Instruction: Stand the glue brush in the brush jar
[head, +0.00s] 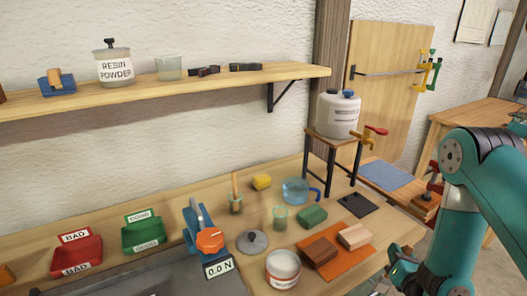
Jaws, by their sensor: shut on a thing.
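A small greenish glass jar (235,207) stands on the bench left of the yellow block. An upright wooden handle (234,184) rises out of it; its lower end is hard to make out through the glass. I cannot tell whether this handle is the glue brush. No other brush shows. My arm comes down at the right, and its wrist part reaches the bottom edge. My gripper's jaws and anything in them are outside the picture.
Near the jar are a yellow block (262,182), a blue-handled jug (295,191), a green glass (280,217), a grey lid (252,242) and an orange-knobbed gauge (208,240). A white pot (283,270) and wood blocks (320,251) stand in front. A shelf (200,85) hangs above.

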